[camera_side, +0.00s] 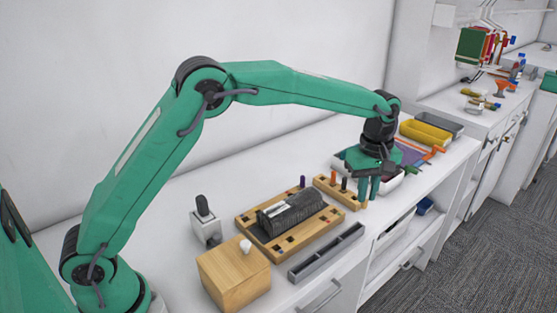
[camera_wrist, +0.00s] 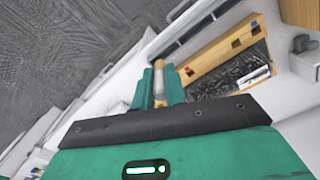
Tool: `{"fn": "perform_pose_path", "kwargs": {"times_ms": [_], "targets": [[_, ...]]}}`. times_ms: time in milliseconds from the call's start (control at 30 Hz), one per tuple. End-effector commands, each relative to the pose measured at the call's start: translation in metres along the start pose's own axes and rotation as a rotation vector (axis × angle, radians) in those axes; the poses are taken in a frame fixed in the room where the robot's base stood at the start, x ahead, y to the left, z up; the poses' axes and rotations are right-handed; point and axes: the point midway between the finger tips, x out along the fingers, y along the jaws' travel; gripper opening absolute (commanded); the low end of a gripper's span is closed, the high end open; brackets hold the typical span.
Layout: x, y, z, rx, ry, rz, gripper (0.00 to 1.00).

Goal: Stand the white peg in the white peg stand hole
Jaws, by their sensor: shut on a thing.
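My gripper (camera_side: 368,190) is at the far right of my reach, above the right end of the work area, fingers pointing down. A smaller wooden stand (camera_side: 350,203) close to the gripper holds an orange peg (camera_side: 333,176) and a black peg (camera_side: 344,184). I cannot tell which hole is the white one.
A grey trough (camera_side: 325,252) lies in front. Trays (camera_side: 425,133) stand behind.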

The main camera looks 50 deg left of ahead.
Motion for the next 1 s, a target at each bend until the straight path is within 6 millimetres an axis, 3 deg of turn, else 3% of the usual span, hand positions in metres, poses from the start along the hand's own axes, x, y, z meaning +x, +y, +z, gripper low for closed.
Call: {"fn": "perform_pose_path", "kwargs": {"times_ms": [200, 400, 1000], "targets": [[0.008, 0.026, -0.021, -0.042, 0.000, -0.001, 0.00], [0.013, 0.040, -0.035, -0.069, 0.000, -0.001, 0.00], [0.023, 0.048, -0.053, -0.083, 0.000, -0.001, 0.00]]}}
